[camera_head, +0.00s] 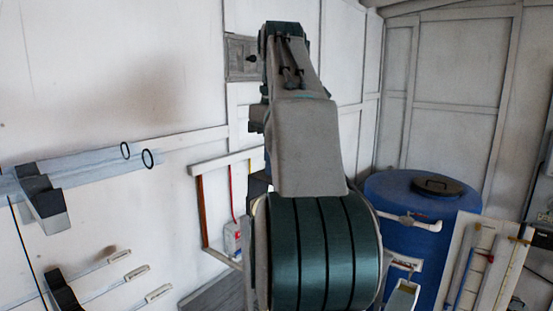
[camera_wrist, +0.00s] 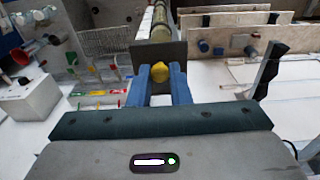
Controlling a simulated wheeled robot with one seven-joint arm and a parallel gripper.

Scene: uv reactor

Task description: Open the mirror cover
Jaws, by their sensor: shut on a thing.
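In the wrist view, my gripper (camera_wrist: 160,78) has its two blue fingers on either side of a yellow knob (camera_wrist: 159,72) and is shut on it. The knob sits in front of a flat dark grey plate (camera_wrist: 147,52), which appears to be the mirror cover. I cannot tell how far the plate is open. A ribbed cylindrical part (camera_wrist: 157,22) shows beyond the plate. In the head view my own arm hides my gripper, the knob and the plate.
In the wrist view, a white box (camera_wrist: 28,97) and a wire mesh panel (camera_wrist: 107,40) are on the left. Boards with round fittings (camera_wrist: 225,45) are on the right. In the head view, clear tubes (camera_head: 95,167) are at left and a blue barrel (camera_head: 400,215) at right.

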